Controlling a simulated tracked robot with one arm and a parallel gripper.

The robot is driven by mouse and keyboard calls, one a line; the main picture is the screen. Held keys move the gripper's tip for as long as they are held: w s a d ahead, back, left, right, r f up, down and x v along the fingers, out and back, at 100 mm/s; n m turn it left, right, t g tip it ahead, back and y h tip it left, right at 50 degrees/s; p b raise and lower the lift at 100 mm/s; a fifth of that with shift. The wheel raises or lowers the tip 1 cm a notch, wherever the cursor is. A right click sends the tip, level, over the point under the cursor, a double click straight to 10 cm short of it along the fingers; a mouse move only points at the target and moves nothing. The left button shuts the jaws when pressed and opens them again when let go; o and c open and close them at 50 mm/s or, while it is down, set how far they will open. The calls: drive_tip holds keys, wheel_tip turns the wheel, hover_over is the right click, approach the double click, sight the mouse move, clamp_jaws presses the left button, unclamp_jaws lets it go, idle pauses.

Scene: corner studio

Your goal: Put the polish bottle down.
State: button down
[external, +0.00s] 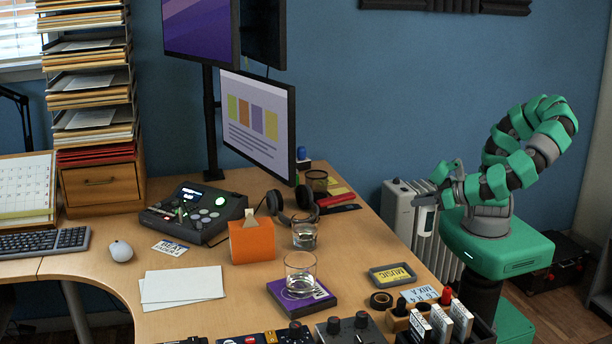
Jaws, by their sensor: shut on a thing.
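My gripper (428,197) is at the right, held up in the air beyond the table's right edge, in front of the white radiator. It is shut on the polish bottle (426,221), a small pale shape hanging below the fingers. The bottle looks roughly upright and is clear of the table. Its outline is hard to tell from the radiator behind it. The wooden desk (350,235) is to the left of my gripper.
A music tray (391,274), black tape (381,300) and small cards stand near the desk's right edge. A glass (300,272) is on a purple book (302,299). An orange box (252,242) and headphones (293,207) are farther back. Some bare wood lies between them.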

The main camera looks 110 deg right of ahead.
drive_tip(key=shift+s+d+r+b, duration=0.1)
drive_tip(key=shift+s+d+b, duration=0.05)
drive_tip(key=shift+s+b, duration=0.35)
drive_tip(key=shift+s+d+b, duration=0.15)
drive_tip(key=shift+s+b, duration=0.25)
drive_tip(key=shift+s, duration=0.15)
